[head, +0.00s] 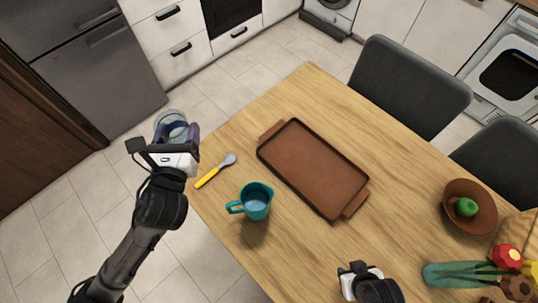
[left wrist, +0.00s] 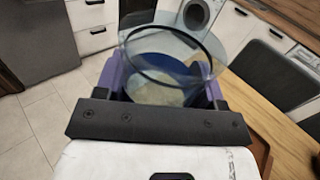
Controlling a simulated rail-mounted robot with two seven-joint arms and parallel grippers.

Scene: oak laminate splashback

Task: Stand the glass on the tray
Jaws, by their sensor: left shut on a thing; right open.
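The glass (head: 172,122) is clear and is held in my left gripper (head: 176,133), off the table's left edge in the head view. In the left wrist view the glass (left wrist: 172,52) shows its round rim between the purple fingers of my left gripper (left wrist: 165,85). The brown tray (head: 313,168) with two end handles lies empty on the wooden table, to the right of the glass. A part of the tray (left wrist: 262,153) shows at the lower right of the left wrist view. My right gripper (head: 358,270) is at the table's near side, open and empty as far as shows.
A teal cup (head: 257,203) and a spoon with a yellow handle (head: 214,172) lie between my left arm and the tray. A brown bowl (head: 470,207) with a green fruit (head: 466,207) and flowers (head: 507,258) are at the right. Dark chairs (head: 410,85) stand behind the table.

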